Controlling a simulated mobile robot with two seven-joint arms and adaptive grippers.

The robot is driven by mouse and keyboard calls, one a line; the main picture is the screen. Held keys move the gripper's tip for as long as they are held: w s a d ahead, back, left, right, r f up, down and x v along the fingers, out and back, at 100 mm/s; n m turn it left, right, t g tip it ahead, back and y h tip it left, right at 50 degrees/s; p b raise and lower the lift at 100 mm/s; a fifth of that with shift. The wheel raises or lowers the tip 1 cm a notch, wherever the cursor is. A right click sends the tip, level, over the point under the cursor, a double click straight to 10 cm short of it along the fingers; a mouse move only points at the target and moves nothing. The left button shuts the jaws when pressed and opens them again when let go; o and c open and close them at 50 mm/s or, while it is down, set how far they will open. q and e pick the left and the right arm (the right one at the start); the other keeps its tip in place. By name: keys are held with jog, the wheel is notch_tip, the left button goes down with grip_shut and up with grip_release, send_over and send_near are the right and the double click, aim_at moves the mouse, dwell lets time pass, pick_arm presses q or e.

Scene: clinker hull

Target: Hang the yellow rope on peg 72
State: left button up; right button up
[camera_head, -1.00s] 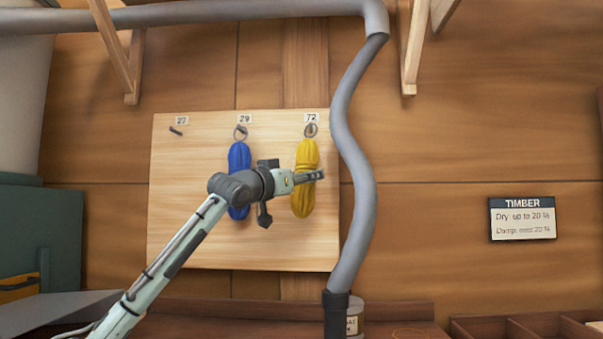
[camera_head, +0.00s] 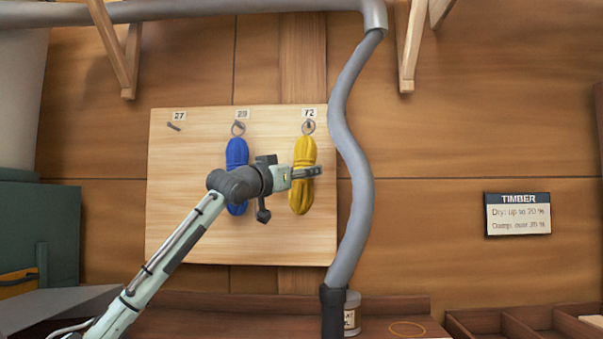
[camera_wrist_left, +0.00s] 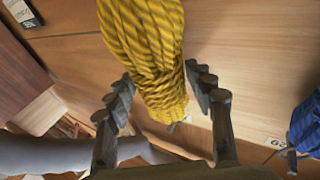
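The yellow rope (camera_head: 302,197) is a bundled coil hanging upright on the pale board, below the label 72. The ring at its top appears to be around peg 72 (camera_head: 308,125). My left gripper (camera_head: 307,172) is at the rope's middle, reaching in from the left. In the left wrist view, the yellow rope (camera_wrist_left: 150,40) lies between the two spread fingers of my left gripper (camera_wrist_left: 162,88), which look open. Whether a finger touches the rope is hard to tell. My right gripper is in neither view.
A blue rope (camera_head: 236,152) hangs on the peg labelled 29, partly behind my left wrist. Peg 27 (camera_head: 173,126) is bare. A grey hose (camera_head: 352,150) runs down close to the right of the yellow rope. A jar (camera_head: 352,312) stands below by the hose.

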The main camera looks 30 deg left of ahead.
pick_arm(q)
jog(key=o, duration=0.4)
jog(key=s+f, duration=0.2)
jog(key=s, duration=1)
jog(key=shift+d, duration=0.15)
jog(key=shift+w, duration=0.1)
